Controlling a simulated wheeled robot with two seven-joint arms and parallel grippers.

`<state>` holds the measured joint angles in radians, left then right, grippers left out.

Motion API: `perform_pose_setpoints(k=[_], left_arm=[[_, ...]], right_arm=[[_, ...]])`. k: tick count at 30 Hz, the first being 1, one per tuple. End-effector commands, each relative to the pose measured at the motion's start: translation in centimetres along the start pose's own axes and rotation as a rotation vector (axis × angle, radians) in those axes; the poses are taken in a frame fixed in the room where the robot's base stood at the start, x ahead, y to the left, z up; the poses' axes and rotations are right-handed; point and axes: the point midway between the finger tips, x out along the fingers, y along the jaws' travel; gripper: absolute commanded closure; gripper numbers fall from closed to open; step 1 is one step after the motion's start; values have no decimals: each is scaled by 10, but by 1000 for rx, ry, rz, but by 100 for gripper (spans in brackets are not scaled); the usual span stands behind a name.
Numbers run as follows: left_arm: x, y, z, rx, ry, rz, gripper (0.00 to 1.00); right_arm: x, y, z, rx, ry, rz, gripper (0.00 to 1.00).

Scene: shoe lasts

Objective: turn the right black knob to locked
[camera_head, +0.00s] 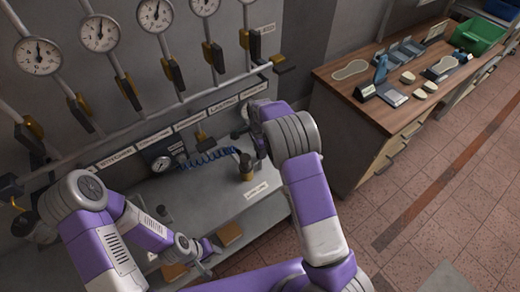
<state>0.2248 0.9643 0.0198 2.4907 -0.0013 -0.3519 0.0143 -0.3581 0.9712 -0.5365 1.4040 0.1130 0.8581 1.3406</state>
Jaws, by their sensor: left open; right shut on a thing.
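My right gripper (261,136) is at the right end of the labelled grey panel (208,112), mostly hidden behind my own purple and grey wrist. It is shut on the right black knob; the knob and the fingertips are covered, so I cannot read the knob's angle. My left gripper (206,249) is low over the grey bench (190,206), open and away from the panel, beside a brown block (230,235).
Several round gauges (99,34) on pipes with black and brass valve handles stand at the upper left. A wooden-topped cabinet (345,88) stands right; the tiled floor (440,190) is clear.

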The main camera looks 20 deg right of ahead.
Motion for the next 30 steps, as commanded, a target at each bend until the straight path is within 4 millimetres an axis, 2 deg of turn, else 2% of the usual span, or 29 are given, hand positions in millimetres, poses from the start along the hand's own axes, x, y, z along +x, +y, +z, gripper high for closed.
perform_pose_setpoints(k=[14,15,16,25,30], left_arm=[[0,0,0,0,0,0,57],[0,0,0,0,0,0,57],[0,0,0,0,0,0,57],[0,0,0,0,0,0,57],[0,0,0,0,0,0,57]], right_arm=[[0,0,-1,14,2,-2,97],[0,0,-1,14,2,-2,60],[0,0,-1,14,2,-1,56],[-2,0,0,12,1,-1,56],[-21,-1,-1,13,1,-5,56]])
